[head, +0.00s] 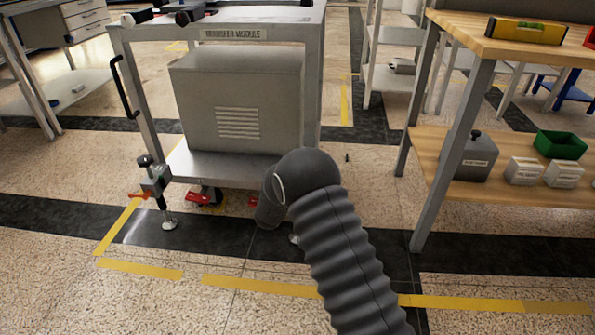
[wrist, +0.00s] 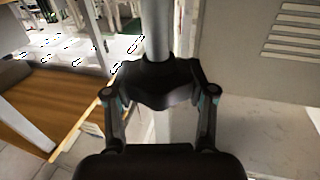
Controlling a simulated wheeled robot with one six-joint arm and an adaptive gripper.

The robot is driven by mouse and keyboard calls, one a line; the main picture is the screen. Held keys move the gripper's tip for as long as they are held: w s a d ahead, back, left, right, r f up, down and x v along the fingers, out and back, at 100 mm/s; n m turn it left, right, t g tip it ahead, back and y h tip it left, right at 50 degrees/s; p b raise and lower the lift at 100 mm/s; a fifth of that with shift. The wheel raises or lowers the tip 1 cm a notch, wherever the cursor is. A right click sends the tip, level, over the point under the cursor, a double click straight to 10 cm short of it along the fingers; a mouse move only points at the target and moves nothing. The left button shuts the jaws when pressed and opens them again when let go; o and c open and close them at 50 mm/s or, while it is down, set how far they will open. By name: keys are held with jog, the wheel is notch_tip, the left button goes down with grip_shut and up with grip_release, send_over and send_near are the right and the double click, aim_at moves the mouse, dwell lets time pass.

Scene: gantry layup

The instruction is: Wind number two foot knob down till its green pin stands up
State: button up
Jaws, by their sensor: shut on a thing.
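The TRANSFER MODULE cart (head: 235,34) stands at upper left in the head view. One levelling foot, with a dark knob (head: 145,161) on top and a round pad (head: 170,222) on the floor, shows at its left leg. My arm covers the cart's right front corner. In the wrist view my gripper (wrist: 160,88) is closed around a dark object, which appears to be a foot knob, below a grey post (wrist: 156,30). The fingers hide much of it. I cannot read a foot number, and no green pin shows.
A wooden bench with a lower shelf (head: 428,153) stands at right, holding a green bin (head: 559,145) and small boxes. Red caster levers (head: 200,198) sit under the cart. Yellow tape (head: 258,285) marks the floor. The floor in front of the cart's left half is clear.

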jog(key=shift+w+r, duration=0.1)
jog(key=shift+r, duration=0.05)
jog(key=o, duration=1.2)
jog(key=shift+c, duration=0.2)
jog(key=shift+s+a, duration=0.1)
jog(key=shift+s, duration=0.15)
jog(key=v, duration=1.1)
jog(key=shift+s, duration=0.25)
